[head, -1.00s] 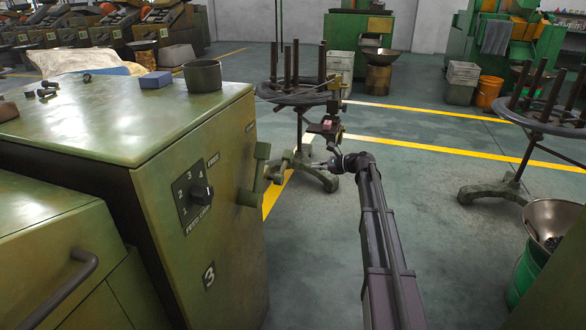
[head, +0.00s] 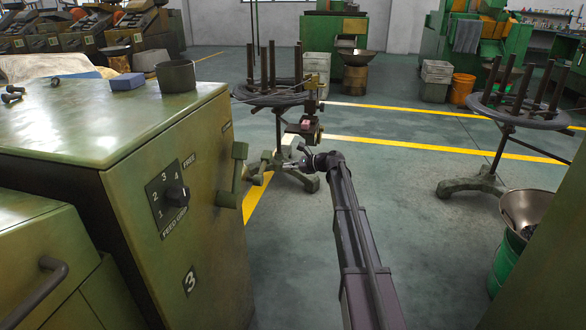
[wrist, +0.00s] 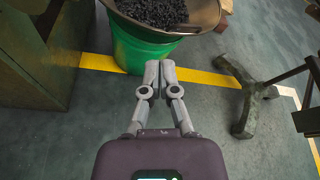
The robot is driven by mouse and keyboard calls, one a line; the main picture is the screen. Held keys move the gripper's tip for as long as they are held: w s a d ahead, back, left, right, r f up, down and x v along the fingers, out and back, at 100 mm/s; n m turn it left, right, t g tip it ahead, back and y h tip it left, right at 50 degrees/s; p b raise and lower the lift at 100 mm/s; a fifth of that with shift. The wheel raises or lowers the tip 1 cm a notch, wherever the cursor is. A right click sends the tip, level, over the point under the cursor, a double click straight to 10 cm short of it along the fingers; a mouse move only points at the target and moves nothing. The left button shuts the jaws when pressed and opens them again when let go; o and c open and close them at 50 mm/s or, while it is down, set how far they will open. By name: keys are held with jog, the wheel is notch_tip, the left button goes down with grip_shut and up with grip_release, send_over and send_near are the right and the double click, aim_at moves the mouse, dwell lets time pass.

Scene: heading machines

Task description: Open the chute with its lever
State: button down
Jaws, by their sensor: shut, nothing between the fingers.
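A green machine cabinet (head: 120,140) fills the left of the head view. A green bar-shaped bracket (head: 232,175) stands out from its right side; I cannot tell whether this is the chute's lever. A small greenish part (head: 266,163) shows just beyond it, its shape unclear. My gripper (head: 301,148) is to the right of the bracket, apart from it, over the aisle. In the wrist view my gripper (wrist: 160,70) has its two fingertips together and is empty, in front of a green bucket (wrist: 135,52). The chute cannot be made out clearly.
A wide pan (wrist: 205,14) of dark small parts tops the bucket. A reel stand (head: 272,98) stands beyond my gripper; another (head: 520,110) is at the right. A pan (head: 520,212) is at the right edge.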

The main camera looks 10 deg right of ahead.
jog(key=w+a+r+p, duration=0.1)
jog(key=w+a+p, duration=0.1)
jog(key=a, duration=0.3)
jog(key=shift+a+r, duration=0.35)
jog(key=shift+a, duration=0.05)
jog(key=shift+w, duration=0.1)
dwell(0.7)
